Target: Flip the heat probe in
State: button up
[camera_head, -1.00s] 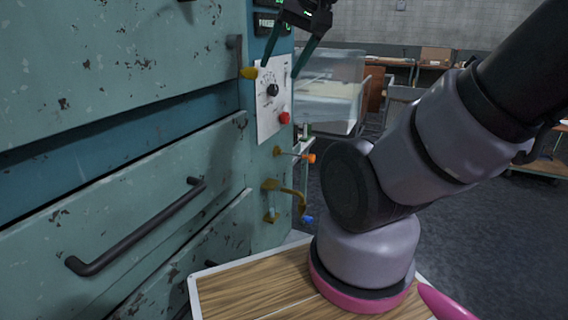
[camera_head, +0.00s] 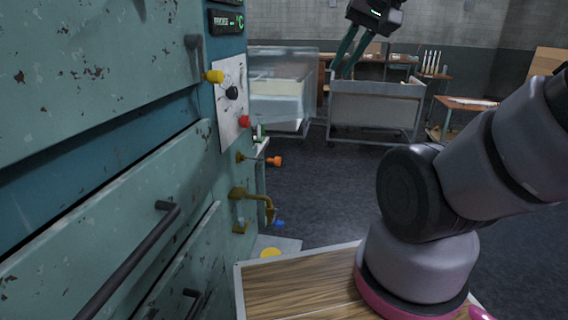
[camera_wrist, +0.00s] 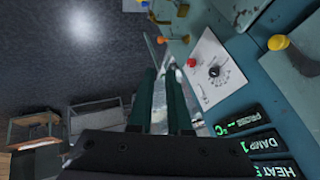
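A thin rod with an orange end (camera_head: 274,161), which looks like the heat probe, sticks out from the side of the teal cabinet (camera_head: 225,160). Its orange end also shows in the wrist view (camera_wrist: 161,40). My gripper (camera_head: 342,76) is in the air right of the cabinet's control panel (camera_head: 229,100), above and right of the rod and apart from it. In the wrist view my gripper's two green fingers (camera_wrist: 162,72) stand apart with nothing between them. A display marked PROBE (camera_wrist: 241,121) is on the cabinet.
Below the rod are a brass pipe fitting (camera_head: 262,198) and a blue knob (camera_head: 279,223). Carts stand behind.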

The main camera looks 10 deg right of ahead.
jog(key=shift+w+f, duration=0.25)
jog(key=shift+w, duration=0.1)
grip_shut()
jog(key=w+d+f+m+g+y, duration=0.2)
jog(key=w+f+m+g+y, duration=0.5)
jog(key=w+f, duration=0.95)
jog(key=w+d+f+m+t+y, duration=0.3)
jog(key=w+d+f+m, duration=0.1)
jog(key=f, duration=0.6)
jog(key=w+d+f+m+t+y, duration=0.3)
jog(key=f+m, duration=0.4)
jog(key=f, duration=0.3)
jog(key=shift+w+d+f+t+y, duration=0.15)
jog(key=shift+w+d+t+y, duration=0.3)
jog(key=shift+y, duration=0.35)
jog(key=x, duration=1.4)
jog(key=shift+s, duration=0.15)
